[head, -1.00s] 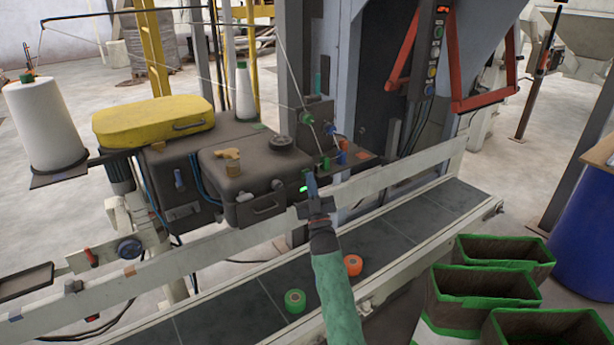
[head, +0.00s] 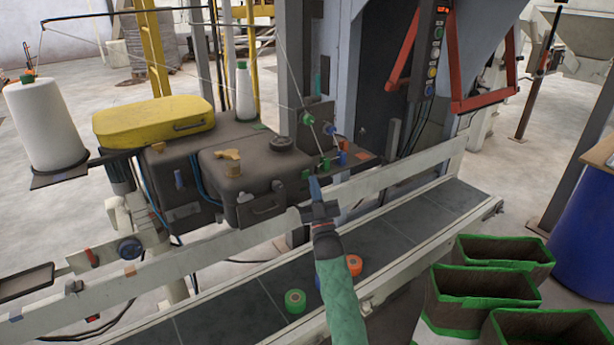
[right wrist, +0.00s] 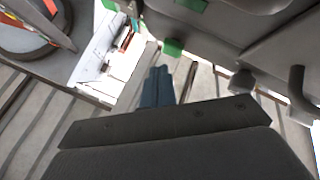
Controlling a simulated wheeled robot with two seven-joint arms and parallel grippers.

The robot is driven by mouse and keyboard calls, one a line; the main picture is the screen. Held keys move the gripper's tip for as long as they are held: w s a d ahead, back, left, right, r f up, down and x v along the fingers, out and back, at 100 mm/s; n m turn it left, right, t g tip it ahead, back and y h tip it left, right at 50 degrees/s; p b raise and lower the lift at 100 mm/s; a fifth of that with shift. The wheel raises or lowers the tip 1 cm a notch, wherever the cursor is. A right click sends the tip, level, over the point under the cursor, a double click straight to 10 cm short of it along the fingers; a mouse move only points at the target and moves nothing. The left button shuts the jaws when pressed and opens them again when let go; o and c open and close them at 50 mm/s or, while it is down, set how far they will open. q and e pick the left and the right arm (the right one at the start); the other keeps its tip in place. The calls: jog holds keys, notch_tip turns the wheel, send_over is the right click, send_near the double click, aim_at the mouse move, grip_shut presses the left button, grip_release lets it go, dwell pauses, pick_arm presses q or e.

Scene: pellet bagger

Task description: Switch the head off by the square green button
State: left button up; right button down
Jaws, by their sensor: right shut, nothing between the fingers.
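The dark grey machine head (head: 240,175) sits above the conveyor in the head view. A small square green button (head: 306,174) shows at its right end, dark green and unlit in look. My right gripper (head: 314,183) is shut and empty, its blue fingertips just below and right of that button with a small gap. In the right wrist view the shut blue fingers (right wrist: 160,72) point toward a green square (right wrist: 173,47), just beyond their tips. Another green patch (right wrist: 195,4) is at the top edge there. My left gripper is not in view.
A pale rail (head: 390,181) runs behind my forearm. Green and orange tape rolls (head: 295,301) (head: 354,265) lie on the conveyor (head: 400,235). Green-rimmed bags (head: 482,302) stand at lower right.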

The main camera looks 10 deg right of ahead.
jog(key=s+d+p, duration=0.1)
jog(key=s+d, duration=0.1)
jog(key=s, duration=0.3)
jog(key=shift+s, duration=0.35)
dwell(0.3)
